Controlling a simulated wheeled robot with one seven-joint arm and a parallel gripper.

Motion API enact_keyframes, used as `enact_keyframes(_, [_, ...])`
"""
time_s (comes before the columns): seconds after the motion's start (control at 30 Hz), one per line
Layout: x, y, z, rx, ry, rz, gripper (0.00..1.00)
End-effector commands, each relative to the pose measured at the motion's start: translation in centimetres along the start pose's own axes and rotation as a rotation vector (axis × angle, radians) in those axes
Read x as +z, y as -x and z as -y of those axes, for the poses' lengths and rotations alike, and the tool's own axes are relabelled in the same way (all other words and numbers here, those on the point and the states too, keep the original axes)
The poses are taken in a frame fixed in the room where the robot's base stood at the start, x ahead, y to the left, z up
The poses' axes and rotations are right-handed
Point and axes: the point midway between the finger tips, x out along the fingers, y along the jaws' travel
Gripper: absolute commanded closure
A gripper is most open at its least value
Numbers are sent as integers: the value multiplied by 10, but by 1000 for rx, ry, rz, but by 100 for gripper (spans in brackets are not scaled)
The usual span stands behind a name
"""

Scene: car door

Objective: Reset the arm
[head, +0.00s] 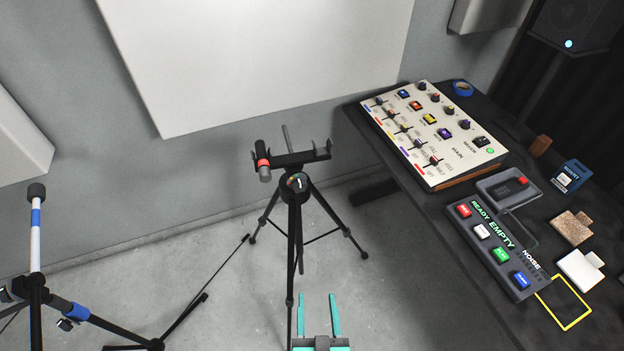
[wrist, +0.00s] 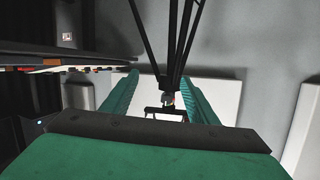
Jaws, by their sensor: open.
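My gripper (head: 320,318) shows at the bottom middle of the head view, with two teal fingers apart and nothing between them. In the wrist view my gripper (wrist: 160,100) is also open, its ribbed green fingers spread. A black tripod stand (head: 296,215) stands just beyond it in the head view, with a cradle on top holding a red-banded black piece (head: 263,165). The tripod also shows in the wrist view (wrist: 172,45), its head appearing between the fingers; I cannot tell the distance. Most of my arm is out of view.
A dark table (head: 460,270) on the right holds a mixer panel (head: 435,135), a button console (head: 495,245), and small cards and blocks. Another stand (head: 36,235) with white and blue parts is at the left. Grey floor (head: 210,260) is open between the stands.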

Motion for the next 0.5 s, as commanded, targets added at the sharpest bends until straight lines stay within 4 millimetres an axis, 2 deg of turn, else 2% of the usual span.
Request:
enact_keyframes(0.17, [1, 2, 0, 3, 0, 1, 46])
enact_keyframes(0.27, [5, 12, 1, 11, 5, 8, 46])
enact_keyframes(0.37, [8, 35, 2, 30, 15, 12, 46])
enact_keyframes(0.5, [9, 78, 5, 51, 41, 10, 46])
